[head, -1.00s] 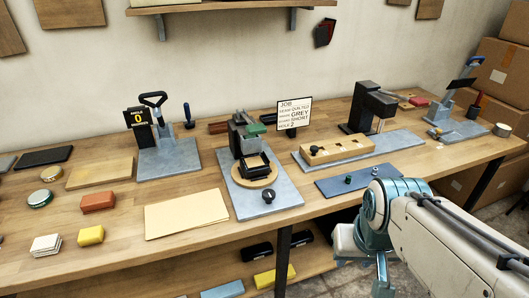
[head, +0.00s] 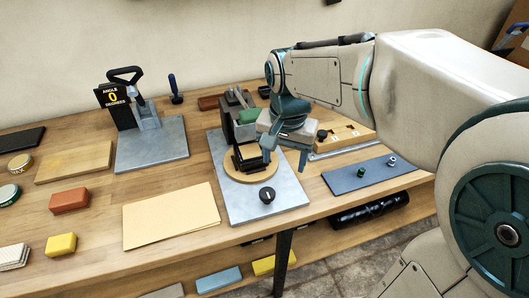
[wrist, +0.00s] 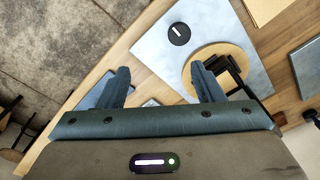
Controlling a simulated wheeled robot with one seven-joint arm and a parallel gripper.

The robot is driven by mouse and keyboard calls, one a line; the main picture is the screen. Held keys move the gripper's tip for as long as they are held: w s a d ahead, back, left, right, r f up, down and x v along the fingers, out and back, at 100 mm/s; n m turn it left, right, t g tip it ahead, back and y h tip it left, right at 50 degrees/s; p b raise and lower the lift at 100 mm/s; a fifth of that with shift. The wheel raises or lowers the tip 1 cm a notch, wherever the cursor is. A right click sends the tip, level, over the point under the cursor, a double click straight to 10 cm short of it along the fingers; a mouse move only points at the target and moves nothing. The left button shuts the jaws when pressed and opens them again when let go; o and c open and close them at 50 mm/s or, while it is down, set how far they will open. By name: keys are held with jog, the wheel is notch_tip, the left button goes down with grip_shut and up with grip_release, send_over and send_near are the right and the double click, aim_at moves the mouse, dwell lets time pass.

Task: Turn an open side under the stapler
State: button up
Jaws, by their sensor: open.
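The stapler (head: 230,122) is a dark upright unit with a green part (head: 247,116), on a grey metal base plate (head: 235,200). In front of it a black square frame (head: 243,160) stands on a round wooden turntable (head: 270,174); the turntable also shows in the wrist view (wrist: 240,53). My gripper (head: 286,153) is open and empty, pointing down at the turntable's right side. In the wrist view one finger is beside the black frame (wrist: 235,72) and the other is away from it. My gripper and arm hide part of the stapler's right side.
A black knob (head: 267,195) sits at the plate's front. A blue-grey mat (head: 368,175) with small fittings and a wooden block with holes (head: 345,136) lie right.

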aim_at(267, 192)
jog(key=shift+m+g, duration=0.3)
jog(key=shift+m, duration=0.4)
jog(key=a+f, duration=0.1)
jog(key=f, duration=0.3)
jog(key=w+a+f, duration=0.1)
jog(key=f, duration=0.4)
jog(key=w+a+f, duration=0.1)
jog(key=f, duration=0.4)
jog(key=shift+w+a+f, duration=0.1)
jog(key=shift+w+a, duration=0.1)
jog(key=c, duration=1)
